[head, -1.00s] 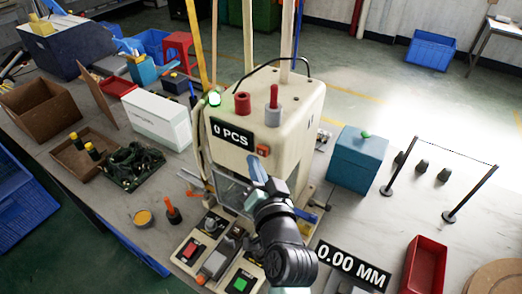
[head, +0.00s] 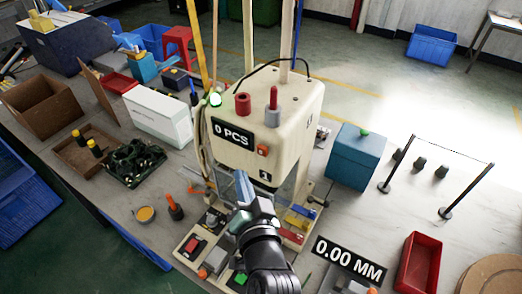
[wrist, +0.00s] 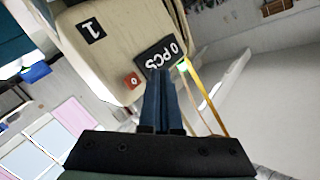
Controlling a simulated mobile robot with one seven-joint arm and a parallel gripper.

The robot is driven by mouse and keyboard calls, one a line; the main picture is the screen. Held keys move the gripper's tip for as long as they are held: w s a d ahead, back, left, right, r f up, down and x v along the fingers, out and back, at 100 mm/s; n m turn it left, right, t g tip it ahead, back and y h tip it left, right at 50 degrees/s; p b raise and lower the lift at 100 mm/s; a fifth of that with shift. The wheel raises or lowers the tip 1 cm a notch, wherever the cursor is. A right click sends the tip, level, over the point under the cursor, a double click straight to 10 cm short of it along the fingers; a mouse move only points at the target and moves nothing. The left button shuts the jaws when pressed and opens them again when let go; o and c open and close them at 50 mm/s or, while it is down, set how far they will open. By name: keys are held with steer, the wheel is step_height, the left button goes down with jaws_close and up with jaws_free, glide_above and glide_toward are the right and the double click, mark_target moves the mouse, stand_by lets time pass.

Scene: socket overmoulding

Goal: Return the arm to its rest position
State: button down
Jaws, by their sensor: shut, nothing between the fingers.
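My gripper (head: 240,186) is in front of the cream moulding machine (head: 290,100), over the control panel at its base. Its blue fingers are together and hold nothing. In the wrist view my gripper (wrist: 158,75) also shows with both fingers side by side, pointing toward the machine front (wrist: 85,50) with its "0 PCS" display (wrist: 165,50). My arm reaches up from the bottom edge of the head view and hides part of the control panel and the machine's lower front.
A control panel with a red button (head: 193,245) lies under my gripper. A "0.00 MM" display (head: 348,258) and a red tray (head: 419,263) are to the right. A teal box (head: 355,157) stands right of the machine.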

stand_by(0.3)
step_height(320, 180, up, 21)
steer(key=w+n+t+b, duration=0.1)
steer(key=n+t+b, duration=0.2)
steer(key=n+t, duration=0.15)
steer(key=s+r+t+h+b, duration=0.1)
steer(key=s+r+t, duration=0.2)
steer(key=s+r, duration=0.3)
steer(key=s+r+n+t+h+b, duration=0.1)
steer(key=s+r, duration=0.6)
steer(key=r, duration=0.8)
steer(key=t+b, duration=0.1)
steer(key=t, duration=0.1)
steer(key=shift+s+d+r+t+h, duration=0.2)
steer(key=shift+s+r+t+h, duration=0.1)
steer(key=shift+r+t, duration=0.1)
steer(key=shift+w+f, duration=0.1)
